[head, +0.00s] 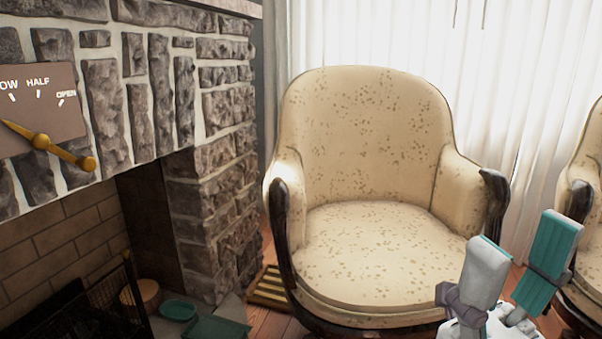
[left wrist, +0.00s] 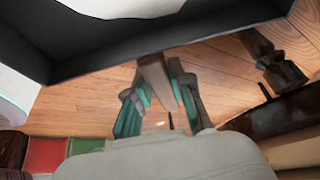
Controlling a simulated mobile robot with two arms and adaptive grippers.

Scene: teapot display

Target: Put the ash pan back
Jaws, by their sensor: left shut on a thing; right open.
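In the left wrist view a dark-rimmed pan (left wrist: 100,62) with pale grey-white stuff inside fills the top; I take it for the ash pan. A brown bar (left wrist: 158,82) like a handle reaches from its near wall. My left gripper (left wrist: 158,92) has its teal-padded fingers on both sides of this bar and is shut on it. The pan appears to be above the wooden floor; its far side is cut off. My left gripper does not show in the head view. My right gripper (head: 524,248) is open and empty, in front of the armchair at the lower right.
A stone fireplace (head: 215,100) with a brass lever (head: 60,150) on a marked plate is at the left. A dark grate (head: 95,310), a teal dish (head: 177,310) and a flat teal thing (head: 215,328) are low by it. An armchair (head: 370,250) blocks the middle.

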